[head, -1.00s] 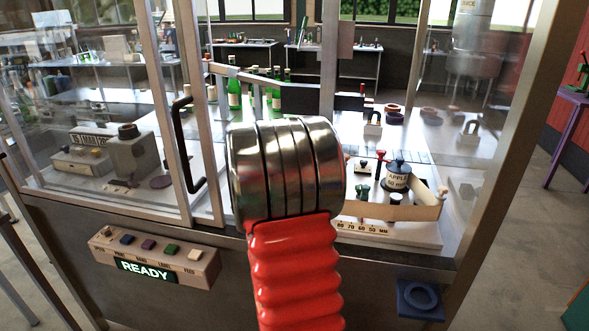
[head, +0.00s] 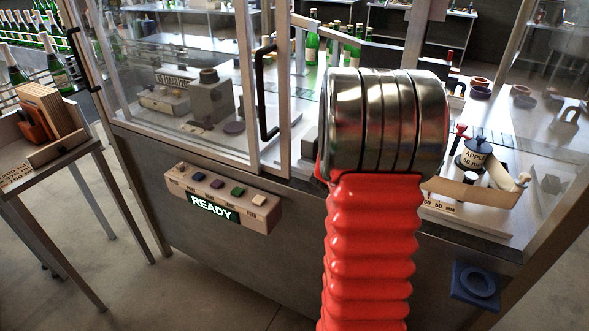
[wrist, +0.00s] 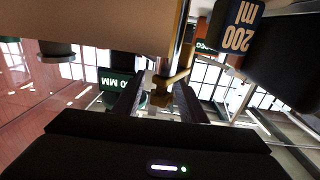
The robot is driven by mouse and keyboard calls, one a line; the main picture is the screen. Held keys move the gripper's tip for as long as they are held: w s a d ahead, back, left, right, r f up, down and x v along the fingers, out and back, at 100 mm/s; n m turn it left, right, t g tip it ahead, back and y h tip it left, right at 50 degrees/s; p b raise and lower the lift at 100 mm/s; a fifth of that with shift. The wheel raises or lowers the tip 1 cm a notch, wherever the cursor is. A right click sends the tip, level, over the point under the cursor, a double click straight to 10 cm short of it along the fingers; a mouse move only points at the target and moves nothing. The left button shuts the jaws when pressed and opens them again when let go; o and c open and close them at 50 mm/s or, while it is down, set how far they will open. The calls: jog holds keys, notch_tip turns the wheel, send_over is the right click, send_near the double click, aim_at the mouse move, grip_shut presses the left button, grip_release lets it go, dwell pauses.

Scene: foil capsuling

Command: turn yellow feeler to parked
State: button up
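In the wrist view a brass-yellow lever-like part (wrist: 178,75), which may be the yellow feeler, stands in the middle of the picture. My gripper (wrist: 158,96) has its two dark fingers apart, one on each side of the lower end of this part. I cannot tell whether they touch it. In the head view my red arm and its metal cuff hide the gripper and the feeler. No "parked" mark is readable.
Green bottles (head: 312,46) stand inside the glazed enclosure. A button box (head: 222,198) reads "READY". In the wrist view a "200 ml" block (wrist: 238,33) is close at right.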

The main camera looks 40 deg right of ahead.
jog(key=shift+t, duration=0.3)
jog(key=shift+w+a+n+t+y, duration=0.1)
jog(key=shift+w+n+t+y, duration=0.05)
jog(key=shift+n+t+y, duration=0.45)
jog(key=shift+w+a+n+t+y, duration=0.1)
jog(key=shift+w+n+t+y, duration=0.1)
jog(key=shift+n+t+y, duration=0.5)
jog(key=shift+w+a+n+t+y, duration=0.15)
jog(key=shift+n+t+y, duration=0.25)
jog(key=shift+n+t, duration=0.6)
jog(key=shift+w+a+n+t+y, duration=0.15)
jog(key=shift+n+t+y, duration=0.3)
jog(key=shift+t+y, duration=0.25)
jog(key=shift+w+a+n+t+y, duration=0.1)
jog(key=shift+w+n+t+y, duration=0.05)
jog(key=shift+n+t+y, duration=0.4)
jog(key=shift+w+a+n+t+y, duration=0.1)
jog(key=shift+a+n+t+y, duration=0.05)
jog(key=shift+n+t+y, duration=0.45)
jog(key=shift+w+a+n+t+y, duration=0.1)
jog(key=shift+n+t+y, duration=0.25)
jog(key=shift+y, duration=0.4)
